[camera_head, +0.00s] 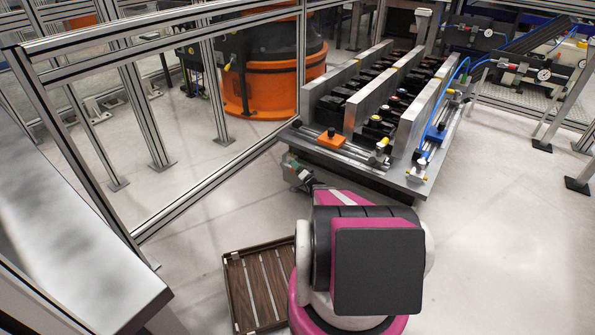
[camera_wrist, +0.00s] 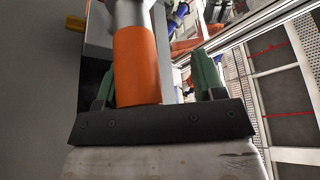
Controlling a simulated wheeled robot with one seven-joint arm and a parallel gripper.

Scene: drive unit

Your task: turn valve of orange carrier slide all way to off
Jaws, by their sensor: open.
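In the head view the orange carrier slide (camera_head: 331,141) is a small orange block with a black knob, at the near left end of the metal carrier table (camera_head: 415,187). In the wrist view an orange cylinder (camera_wrist: 137,66) with a grey shaft beyond it stands between the green fingers of my gripper (camera_wrist: 152,70). The left finger is close beside the cylinder. A clear gap separates the right finger from it. I cannot tell whether this cylinder is the valve handle. In the head view my pink and black arm hides much of the area below the table's near edge.
Upright metal plates (camera_head: 358,103) and dark blocks stand on the table. A blue slide (camera_head: 437,132) is at its right side. A framed fence (camera_head: 213,85) stands left. A brown slatted pallet (camera_head: 258,287) lies on the floor beside my arm.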

